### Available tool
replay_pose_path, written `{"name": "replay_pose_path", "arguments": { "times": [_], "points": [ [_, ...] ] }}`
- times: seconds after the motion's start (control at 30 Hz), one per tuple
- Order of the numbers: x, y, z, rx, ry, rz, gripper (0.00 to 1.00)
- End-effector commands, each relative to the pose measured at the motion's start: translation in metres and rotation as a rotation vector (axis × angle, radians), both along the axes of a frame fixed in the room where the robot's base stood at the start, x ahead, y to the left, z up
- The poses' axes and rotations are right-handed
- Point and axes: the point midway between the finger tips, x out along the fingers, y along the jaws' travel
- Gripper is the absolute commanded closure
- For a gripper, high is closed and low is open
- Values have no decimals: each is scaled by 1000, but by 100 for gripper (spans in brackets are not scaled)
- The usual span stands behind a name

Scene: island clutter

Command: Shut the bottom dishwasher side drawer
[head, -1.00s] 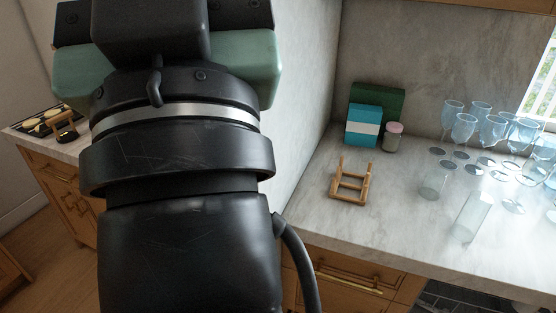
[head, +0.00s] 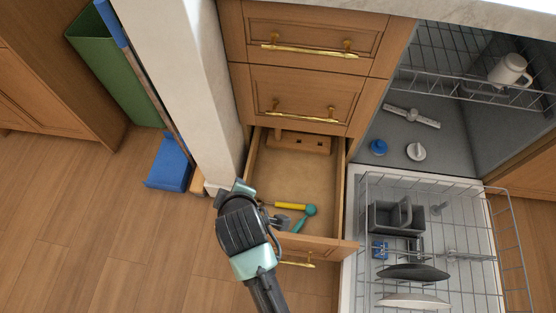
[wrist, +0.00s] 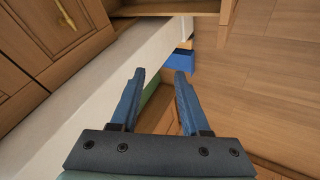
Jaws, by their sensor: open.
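The bottom side drawer (head: 318,246) stands pulled out, left of the dishwasher, in the head view. It has a wooden front with a gold handle (head: 297,264), partly hidden by my arm. Inside lie a yellow-handled tool (head: 290,206), a teal tool (head: 309,211) and a wooden block (head: 299,141) at the back. My gripper (head: 280,221) is at the drawer's front left corner; I cannot tell whether it touches the drawer. In the wrist view its fingers (wrist: 160,76) are apart with nothing between them.
Two shut drawers (head: 309,92) are above. The dishwasher is open, its lower rack (head: 455,275) pulled out close to the drawer's right. A pale wall end (head: 190,85), blue dustpan (head: 170,165) and green bin (head: 108,65) stand left. Floor (head: 110,230) at front left is clear.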

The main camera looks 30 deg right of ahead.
Motion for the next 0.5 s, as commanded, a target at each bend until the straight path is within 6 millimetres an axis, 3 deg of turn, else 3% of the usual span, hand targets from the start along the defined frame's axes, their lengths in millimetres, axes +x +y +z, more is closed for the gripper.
{"name": "replay_pose_path", "arguments": {
  "times": [0.03, 0.1, 0.2, 0.33, 0.5],
  "points": [
    [-28, -5, -63, -28, 102, 28, 54],
    [-64, -11, -114, -60, 220, 68, 54],
    [-107, -19, -164, -92, 355, 119, 54],
    [-142, -26, -197, -112, 458, 158, 54],
    [-152, -29, -211, -118, 491, 172, 54]
  ]
}}
